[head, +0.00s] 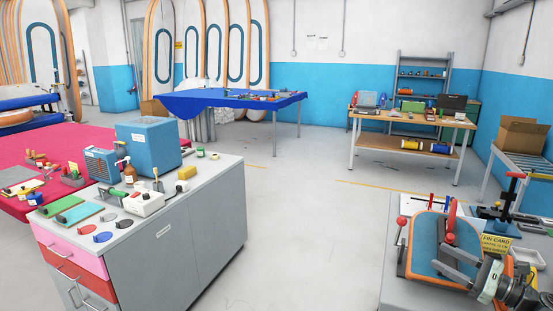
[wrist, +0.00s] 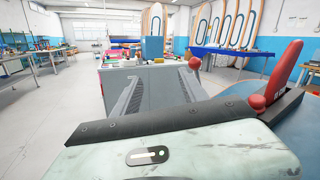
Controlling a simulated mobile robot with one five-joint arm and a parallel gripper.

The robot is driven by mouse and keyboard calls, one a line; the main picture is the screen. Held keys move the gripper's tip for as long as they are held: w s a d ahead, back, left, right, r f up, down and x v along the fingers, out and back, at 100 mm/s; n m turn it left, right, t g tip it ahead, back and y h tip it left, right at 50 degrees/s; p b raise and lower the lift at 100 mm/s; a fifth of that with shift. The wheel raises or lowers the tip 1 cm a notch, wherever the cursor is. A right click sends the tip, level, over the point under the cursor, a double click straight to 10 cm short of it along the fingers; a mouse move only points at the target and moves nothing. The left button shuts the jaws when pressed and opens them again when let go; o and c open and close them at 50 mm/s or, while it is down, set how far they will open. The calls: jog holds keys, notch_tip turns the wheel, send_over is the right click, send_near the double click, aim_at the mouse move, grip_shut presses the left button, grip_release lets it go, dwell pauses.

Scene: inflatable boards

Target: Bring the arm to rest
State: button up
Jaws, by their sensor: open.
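My gripper (head: 441,259) is at the lower right of the head view, above a blue pad with an orange rim (head: 426,253) on a grey bench. Its two grey fingers are apart, with nothing between them. In the wrist view, the ribbed fingers of my gripper (wrist: 160,76) reach forward from a pale body and point toward the grey cabinet. A red ball knob (wrist: 257,102) and a red upright piece (wrist: 284,75) stand close by on the right. How far the fingers are above the pad is hard to tell.
The grey bench also holds a yellow card (head: 496,244), a red-handled tool (head: 514,183) and a red ball knob (head: 402,221). A grey cabinet (head: 190,232) with a blue box (head: 149,145) stands at left. Bare floor lies between cabinet and bench. A blue-covered table (head: 205,105) is behind.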

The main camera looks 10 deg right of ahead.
jog(key=w+a+r+n+g+y+p, duration=0.1)
jog(key=w+a+n+g+y+p, duration=0.3)
jog(key=a, duration=0.7)
jog(key=w+a+g, duration=0.2)
jog(key=w+a, duration=0.3)
jog(key=a, duration=0.6)
jog(key=a+f+n+g+h+p, duration=0.1)
jog(key=a+f+n+g, duration=0.25)
jog(key=a, duration=0.65)
jog(key=a+f+n+g+h+p, duration=0.2)
jog(key=a+f+g, duration=0.15)
jog(key=a, duration=0.65)
jog(key=s+a+f+n+g+h+p, duration=0.1)
jog(key=s+a+f+n+g+h, duration=0.2)
jog(key=s+a+f+n+h, duration=0.45)
jog(key=w+d+f+n+h, duration=0.1)
jog(key=d+f+n+h, duration=0.1)
jog(key=d+n, duration=0.2)
jog(key=w+d+f+n+h, duration=0.1)
jog(key=d+f+n+h, duration=0.1)
jog(key=d, duration=0.6)
jog(key=n+h, duration=0.1)
jog(key=n, duration=0.1)
jog(key=shift+d+f+n+t, duration=0.25)
jog(key=shift+d+n+t, duration=0.05)
jog(key=shift+n+t, duration=0.1)
